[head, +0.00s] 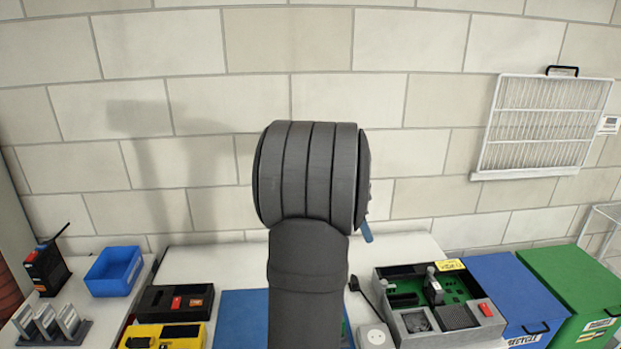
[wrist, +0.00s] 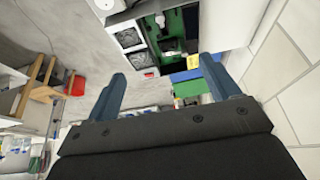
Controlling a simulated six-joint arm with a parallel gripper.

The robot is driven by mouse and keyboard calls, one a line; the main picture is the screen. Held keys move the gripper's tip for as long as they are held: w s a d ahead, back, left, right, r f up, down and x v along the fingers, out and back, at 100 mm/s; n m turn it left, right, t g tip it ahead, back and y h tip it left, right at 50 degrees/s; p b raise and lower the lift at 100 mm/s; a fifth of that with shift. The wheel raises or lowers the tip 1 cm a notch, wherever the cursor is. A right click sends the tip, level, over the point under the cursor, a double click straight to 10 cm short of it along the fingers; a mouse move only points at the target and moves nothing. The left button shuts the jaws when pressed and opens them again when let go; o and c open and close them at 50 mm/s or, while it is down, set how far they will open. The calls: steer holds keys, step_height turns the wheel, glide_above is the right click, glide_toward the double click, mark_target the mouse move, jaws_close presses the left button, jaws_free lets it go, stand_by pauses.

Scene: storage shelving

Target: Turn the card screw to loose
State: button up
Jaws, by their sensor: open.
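An open grey device case (head: 402,327) stands on the table at the right in the head view, with a green board, a fan and an upright card (head: 434,287) inside. In the wrist view the case (wrist: 122,25) is at the top, with the green board (wrist: 190,20) visible. The card screw is too small to make out in either view. My gripper (wrist: 163,68) is open, with its two blue fingers apart and nothing between them. In the head view my arm hides most of it; one blue fingertip shows. It is above the table, left of the case and apart from it.
A blue bin (head: 513,287) and a green bin (head: 573,282) stand right of the case. A white socket box (head: 374,337) is at its left. Black and yellow boxes (head: 165,337), a small blue tray (head: 114,270) and a card rack (head: 48,328) are at the left. A brick wall is behind.

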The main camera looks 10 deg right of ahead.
steer(key=shift+s+d+f, duration=0.1)
steer(key=shift+f, duration=0.05)
steer(key=c, duration=0.7)
steer(key=s+d+f+n, duration=0.1)
steer(key=n, duration=0.1)
steer(key=s+d+f+n+t+y, duration=0.1)
steer(key=n, duration=0.2)
steer(key=s+d+f+n+t, duration=0.1)
steer(key=s+f+n, duration=0.1)
steer(key=shift+f+n, duration=0.1)
steer(key=shift+n, duration=0.2)
steer(key=shift+c, duration=0.3)
steer(key=n+t, duration=0.1)
glide_toward(384, 282)
steer(key=x, duration=0.8)
steer(key=shift+c, duration=0.4)
steer(key=shift+s+y, duration=0.1)
steer(key=shift+y, duration=0.2)
jaws_close()
